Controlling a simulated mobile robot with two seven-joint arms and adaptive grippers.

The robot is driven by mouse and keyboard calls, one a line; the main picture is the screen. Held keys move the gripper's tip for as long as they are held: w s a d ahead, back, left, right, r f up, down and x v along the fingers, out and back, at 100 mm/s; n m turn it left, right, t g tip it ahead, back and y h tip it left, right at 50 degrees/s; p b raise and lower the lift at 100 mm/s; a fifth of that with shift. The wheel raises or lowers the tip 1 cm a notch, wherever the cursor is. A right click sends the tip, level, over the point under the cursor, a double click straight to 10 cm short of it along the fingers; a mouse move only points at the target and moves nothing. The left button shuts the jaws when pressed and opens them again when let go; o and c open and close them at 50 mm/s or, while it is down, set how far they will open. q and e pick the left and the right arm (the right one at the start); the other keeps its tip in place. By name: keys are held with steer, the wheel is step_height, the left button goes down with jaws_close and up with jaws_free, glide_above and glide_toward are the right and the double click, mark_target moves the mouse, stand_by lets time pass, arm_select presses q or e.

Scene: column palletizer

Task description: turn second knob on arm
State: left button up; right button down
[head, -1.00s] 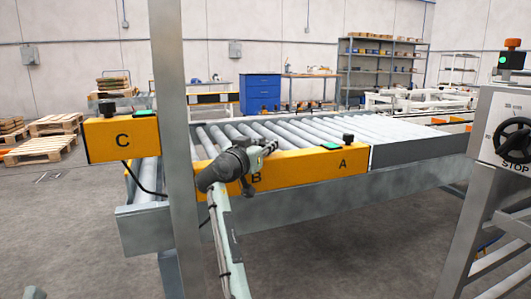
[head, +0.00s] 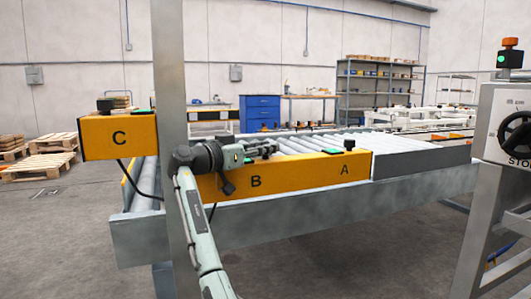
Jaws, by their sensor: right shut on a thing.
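A yellow control box on the conveyor's front side carries the letters B and A (head: 308,177). At A, a black knob (head: 349,143) stands upright beside a green button (head: 333,151). A green button (head: 249,160) shows just below the gripper. My left gripper is out of view.
A grey upright post (head: 168,80) stands between box C and my right gripper. The roller conveyor (head: 400,146) runs behind the yellow box. A STOP panel (head: 505,130) with a black handwheel is at the right. Wooden pallets (head: 38,166) lie at far left.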

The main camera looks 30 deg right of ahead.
steer(key=shift+r, duration=0.1)
stand_by(0.3)
steer(key=c, duration=1.2)
jaws_free()
step_height(320, 180, up, 10)
steer(key=shift+f, duration=0.1)
